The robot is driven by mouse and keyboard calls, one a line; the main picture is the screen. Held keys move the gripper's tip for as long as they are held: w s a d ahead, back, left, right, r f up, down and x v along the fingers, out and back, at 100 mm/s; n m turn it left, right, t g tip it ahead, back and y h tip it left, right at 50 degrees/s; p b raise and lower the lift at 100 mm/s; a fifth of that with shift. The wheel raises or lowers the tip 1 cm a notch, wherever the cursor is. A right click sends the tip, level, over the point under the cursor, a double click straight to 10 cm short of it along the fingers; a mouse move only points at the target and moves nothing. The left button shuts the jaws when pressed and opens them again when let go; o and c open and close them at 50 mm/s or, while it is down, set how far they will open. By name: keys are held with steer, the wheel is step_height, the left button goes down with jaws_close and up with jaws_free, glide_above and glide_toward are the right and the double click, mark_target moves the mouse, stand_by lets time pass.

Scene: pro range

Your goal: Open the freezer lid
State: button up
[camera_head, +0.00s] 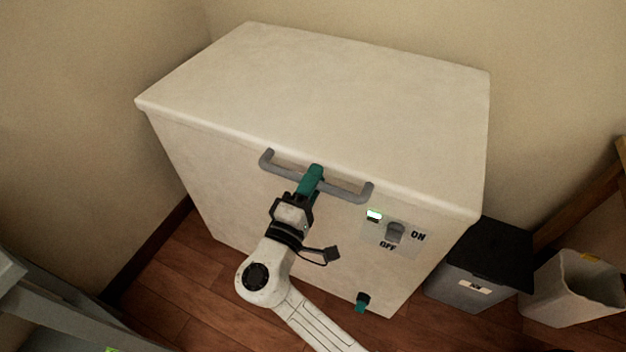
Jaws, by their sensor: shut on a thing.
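The chest freezer (200,170) is a cream-white box standing in a room corner. Its lid (320,85) lies flat and closed on top. A grey bar handle (345,190) runs along the front just below the lid's front edge. My gripper (316,172) has teal fingers and is shut on the handle, near its middle. The fingers hide part of the bar. My white arm comes up from the bottom of the picture to the handle.
An ON/OFF switch (395,233) with a lit green light (374,215) is on the freezer front, right of the handle. A teal plug (362,302) sits low on the front. A dark-lidded grey bin (470,285) and a pale open bin (575,290) stand to the right.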

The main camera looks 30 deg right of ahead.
jaws_close()
